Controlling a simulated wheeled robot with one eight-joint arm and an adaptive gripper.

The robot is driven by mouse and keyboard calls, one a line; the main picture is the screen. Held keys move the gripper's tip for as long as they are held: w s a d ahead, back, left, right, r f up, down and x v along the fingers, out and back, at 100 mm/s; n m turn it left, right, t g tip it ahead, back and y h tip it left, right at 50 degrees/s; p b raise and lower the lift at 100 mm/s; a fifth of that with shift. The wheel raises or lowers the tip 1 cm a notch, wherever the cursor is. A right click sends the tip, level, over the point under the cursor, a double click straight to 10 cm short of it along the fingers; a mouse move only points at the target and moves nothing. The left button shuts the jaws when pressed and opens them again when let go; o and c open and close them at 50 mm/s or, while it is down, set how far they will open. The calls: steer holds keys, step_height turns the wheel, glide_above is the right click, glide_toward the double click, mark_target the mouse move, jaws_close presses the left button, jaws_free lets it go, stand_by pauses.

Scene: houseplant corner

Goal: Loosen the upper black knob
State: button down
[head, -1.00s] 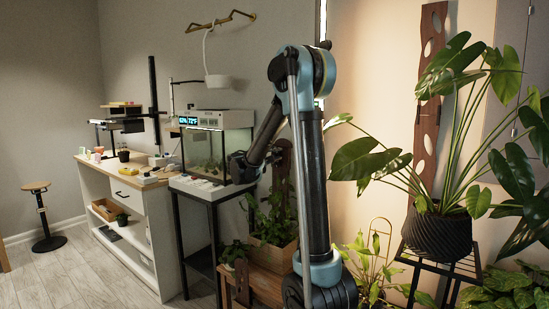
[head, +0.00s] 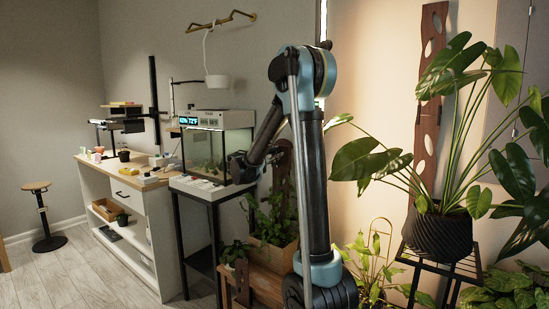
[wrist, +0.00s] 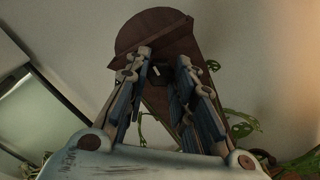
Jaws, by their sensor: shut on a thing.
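In the wrist view a dark brown wooden board (wrist: 160,103) with a rounded top rises behind the fingers. My gripper (wrist: 164,60) reaches to its upper part, with its two fingers closed in on the upper black knob (wrist: 157,70). The knob is hidden there by my arm.
The fish tank (head: 207,152) on its black stand is close at the left of my gripper. A planter box with leafy plants (head: 272,250) is below. A large potted plant (head: 440,232) stands at the right.

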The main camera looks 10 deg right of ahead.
steer(key=shift+n, duration=1.1)
steer(key=c, duration=1.3)
jaws_free()
steer(key=v, duration=1.2)
